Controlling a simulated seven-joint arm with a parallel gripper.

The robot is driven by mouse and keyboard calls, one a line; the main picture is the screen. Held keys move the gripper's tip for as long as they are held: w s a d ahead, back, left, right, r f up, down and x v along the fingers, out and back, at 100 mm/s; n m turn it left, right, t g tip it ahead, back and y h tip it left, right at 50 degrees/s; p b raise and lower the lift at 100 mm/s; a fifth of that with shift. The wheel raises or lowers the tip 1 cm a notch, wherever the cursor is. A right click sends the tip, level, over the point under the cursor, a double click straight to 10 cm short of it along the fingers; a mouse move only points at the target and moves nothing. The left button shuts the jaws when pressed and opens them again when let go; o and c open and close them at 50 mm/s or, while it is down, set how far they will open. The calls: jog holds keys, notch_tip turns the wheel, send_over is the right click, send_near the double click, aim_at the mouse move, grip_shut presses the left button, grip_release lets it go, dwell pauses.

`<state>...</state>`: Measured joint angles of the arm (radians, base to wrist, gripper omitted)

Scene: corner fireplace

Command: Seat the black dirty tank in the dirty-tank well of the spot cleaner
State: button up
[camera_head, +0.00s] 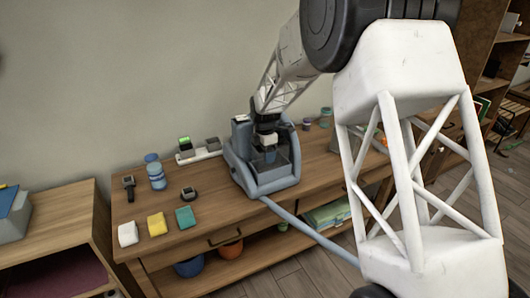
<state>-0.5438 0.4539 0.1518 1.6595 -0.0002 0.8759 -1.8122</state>
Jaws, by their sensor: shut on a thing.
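The spot cleaner (276,184) is a blue-grey machine standing on the wooden bench. My gripper (268,143) points down over its middle, at the end of my white lattice arm. It is shut on the black dirty tank (270,158), which shows as a dark box between the cleaner's raised sides. The gripper covers the tank's top. The well's floor is hidden, so I cannot tell whether the tank rests fully down in it.
A blue-grey hose (305,232) runs from the cleaner over the bench's front edge. A blue bottle (156,173), a charging strip (199,152), watches and white, yellow and teal cloths (186,217) lie to the left. Small jars (325,118) stand at right. My arm hides the bench's right part.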

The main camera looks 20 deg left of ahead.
jog(key=shift+f, duration=0.1)
jog(key=o, duration=1)
notch_tip(320, 180, up, 12)
jog(key=shift+r, duration=0.1)
dwell(0.9)
